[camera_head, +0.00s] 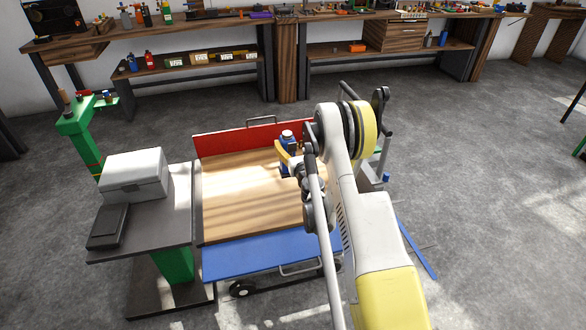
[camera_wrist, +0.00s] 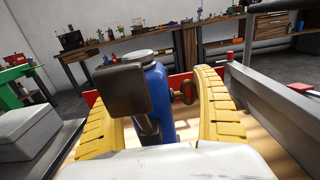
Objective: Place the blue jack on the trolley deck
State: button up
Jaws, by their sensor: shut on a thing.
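The blue jack (camera_wrist: 158,98) stands upright between the two yellow fingers of my gripper (camera_wrist: 165,120) in the wrist view. It has a grey round top and a dark block on its near side. In the head view the blue jack (camera_head: 287,140) shows above the right part of the trolley deck (camera_head: 240,190), near the red end panel. My gripper (camera_head: 284,158) is shut on it, partly hidden behind my arm. The jack's base is hidden, so I cannot tell whether it touches the wooden deck.
The trolley has a red panel (camera_head: 238,138) at the back and a blue panel (camera_head: 265,258) in front. A grey stand with a white box (camera_head: 134,175) is at its left. A blue bar (camera_head: 416,248) lies on the floor at right. Workbenches (camera_head: 200,35) line the wall.

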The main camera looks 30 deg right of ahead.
jog(key=w+a+f+b, duration=0.6)
jog(key=w+f, duration=0.3)
jog(key=f, duration=0.1)
jog(key=shift+w+a+f, duration=0.2)
jog(key=shift+f, duration=0.25)
jog(key=o, duration=1.4)
jog(key=shift+c, duration=0.2)
